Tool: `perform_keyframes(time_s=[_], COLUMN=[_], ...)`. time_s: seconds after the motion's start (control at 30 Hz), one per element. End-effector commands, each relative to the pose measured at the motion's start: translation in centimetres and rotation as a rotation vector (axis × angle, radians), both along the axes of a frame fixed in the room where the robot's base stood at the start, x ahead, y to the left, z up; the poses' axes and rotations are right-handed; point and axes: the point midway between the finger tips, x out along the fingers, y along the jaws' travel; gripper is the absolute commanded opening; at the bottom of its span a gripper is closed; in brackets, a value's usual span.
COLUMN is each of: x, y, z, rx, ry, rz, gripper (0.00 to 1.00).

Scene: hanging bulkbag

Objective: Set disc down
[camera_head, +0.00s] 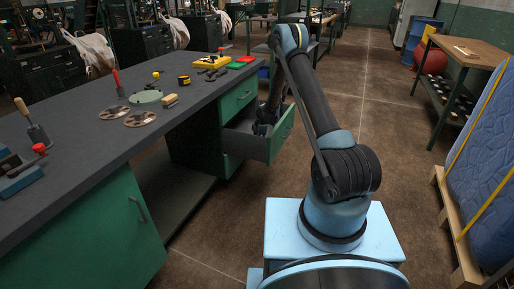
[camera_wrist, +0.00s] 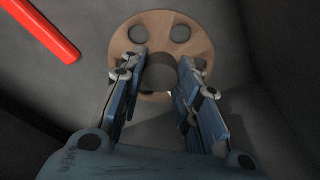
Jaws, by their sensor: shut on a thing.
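A brown disc (camera_wrist: 160,22) with several round holes is in the wrist view, between and beyond the fingers. My gripper (camera_wrist: 163,78) is shut on the disc, with one finger on each side of its darker round centre. Grey surfaces like a drawer's inside lie around and behind the disc; I cannot tell whether it touches them. In the head view, my gripper (camera_head: 264,128) is low in the open green drawer (camera_head: 286,136) of the bench, and the disc is hidden there. Two similar discs (camera_head: 114,112) (camera_head: 140,119) lie on the bench top.
A red bar (camera_wrist: 42,30) lies left of the disc in the wrist view. The dark bench top (camera_head: 75,140) carries a green round block (camera_head: 146,97), a tape measure (camera_head: 184,80) and hand tools. A blue mattress-like pad (camera_head: 480,165) on a wooden pallet stands at right. Floor between is clear.

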Motion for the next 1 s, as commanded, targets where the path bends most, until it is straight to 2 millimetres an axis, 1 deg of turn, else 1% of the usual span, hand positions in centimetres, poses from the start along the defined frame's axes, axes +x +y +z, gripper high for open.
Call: perform_keyframes(time_s=[0.07, 0.37, 0.4, 0.43, 0.47, 0.83, 0.93, 1.0], x=[0.0, 0.0, 0.0, 0.0, 0.0, 0.0, 0.0, 0.0], y=[0.0, 0.0, 0.0, 0.0, 0.0, 0.1, 0.0, -0.1], z=[-0.3, -0.5, -0.5, -0.5, -0.5, -0.3, 0.3, 1.1], rx=[0.000, 0.000, 0.000, 0.000, 0.000, 0.000, 0.000, 0.000], ry=[0.000, 0.000, 0.000, 0.000, 0.000, 0.000, 0.000, 0.000], rz=[0.000, 0.001, 0.001, 0.001, 0.001, 0.001, 0.001, 0.001], gripper=[0.00, 0.00, 0.39, 0.46, 0.50, 0.50, 0.50, 0.50])
